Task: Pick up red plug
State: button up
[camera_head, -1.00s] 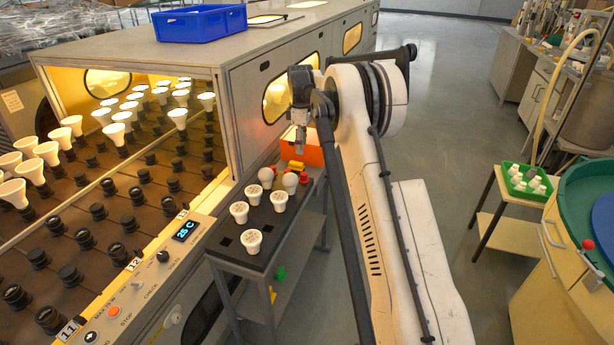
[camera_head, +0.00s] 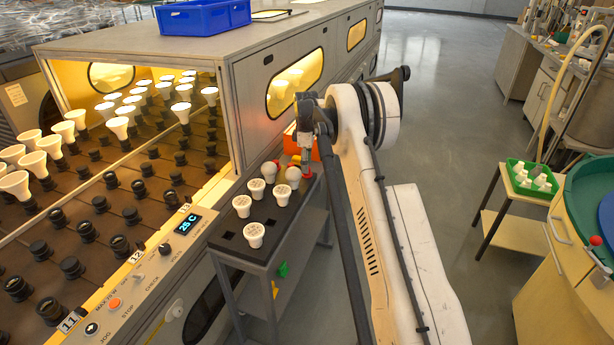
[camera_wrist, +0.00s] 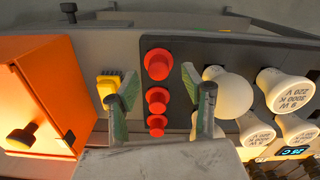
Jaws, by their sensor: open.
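Several red plugs show in the wrist view: a large one (camera_wrist: 157,63) farthest out, a middle one (camera_wrist: 157,99) and a small-looking one (camera_wrist: 156,122), in a row on a dark tray. In the head view a red plug (camera_head: 305,174) sits at the tray's far end, just under my gripper (camera_head: 307,167). In the wrist view my gripper (camera_wrist: 158,78) is open, with its green-grey fingers on either side of the row of plugs. I cannot tell whether the fingers touch any plug.
A round white bulb (camera_wrist: 229,95) stands close to the right finger, and a yellow block (camera_wrist: 107,87) close to the left one. An orange box (camera_wrist: 48,95) is farther left. Several printed bulbs (camera_head: 254,235) stand on the dark tray (camera_head: 229,246), beside the lit oven (camera_head: 205,199).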

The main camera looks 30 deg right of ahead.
notch_tip(320, 180, down, 3)
jog(key=shift+w+r, duration=0.1)
jog(key=c, duration=1)
jog(key=shift+c, duration=0.2)
